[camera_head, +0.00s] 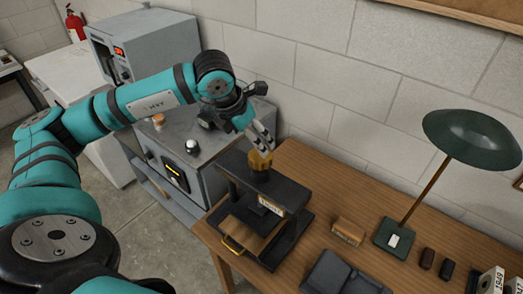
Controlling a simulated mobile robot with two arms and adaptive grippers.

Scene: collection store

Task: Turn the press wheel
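A black press (290,240) stands on the wooden table, with a pale label on its front. Its small gold wheel (260,162) sits on top of the press. My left gripper (263,147) reaches down from above, its fingertips right at the wheel and covering part of its upper edge. Whether the fingers are closed on the wheel or only beside it cannot be made out. My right gripper is not in view.
A green desk lamp (473,138) stands on the table to the right, near a small wooden block (347,231) and a dark open case (340,275). Grey machines (190,160) stand left of the table. A block wall runs close behind.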

